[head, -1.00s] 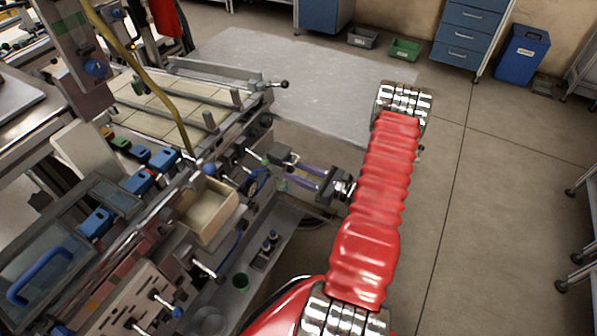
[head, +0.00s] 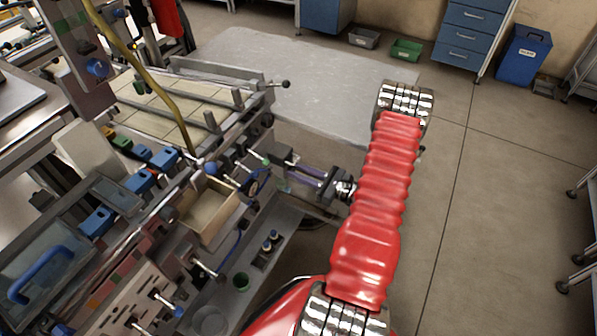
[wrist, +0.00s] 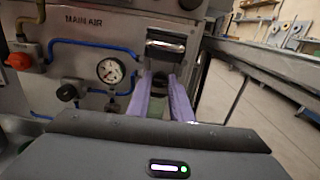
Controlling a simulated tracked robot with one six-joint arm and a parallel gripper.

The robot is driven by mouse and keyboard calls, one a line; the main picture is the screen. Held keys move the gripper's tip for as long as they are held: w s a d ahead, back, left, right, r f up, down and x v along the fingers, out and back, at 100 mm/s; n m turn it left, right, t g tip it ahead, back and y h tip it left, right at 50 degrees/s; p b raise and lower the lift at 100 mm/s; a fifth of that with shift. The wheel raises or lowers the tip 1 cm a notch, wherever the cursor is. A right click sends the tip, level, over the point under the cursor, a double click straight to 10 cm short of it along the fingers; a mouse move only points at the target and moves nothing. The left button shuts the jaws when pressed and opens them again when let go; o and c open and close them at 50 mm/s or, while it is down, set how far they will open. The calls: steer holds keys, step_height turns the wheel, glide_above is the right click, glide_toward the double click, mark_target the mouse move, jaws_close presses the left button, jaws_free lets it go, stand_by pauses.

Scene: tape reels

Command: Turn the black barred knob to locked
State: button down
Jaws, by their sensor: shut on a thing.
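My gripper (wrist: 161,84) reaches forward in the wrist view, its two pale purple fingers on either side of a small dark part. That part looks like the black barred knob (wrist: 160,70), on the panel just under a dark block with a bright metal edge. The fingers are shut on it and cover its sides, so its bar angle and any locked marking cannot be read. In the head view my gripper (head: 287,173) meets the side of the machine, and the knob is hidden there.
A wooden-sided tray (head: 229,216) sits on the machine. Open floor lies to the right.

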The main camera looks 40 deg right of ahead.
steer(key=shift+d+n, duration=0.1)
steer(key=shift+n, duration=0.2)
steer(key=n, duration=0.4)
steer(key=shift+s+a+f+n, duration=0.1)
steer(key=shift+a+n, duration=0.05)
steer(key=shift+n, duration=3.15)
steer(key=shift+a+f+n, duration=0.1)
steer(key=shift+n, duration=3.2)
steer(key=c, duration=1.6)
jaws_free()
steer(key=shift+s+d, duration=0.1)
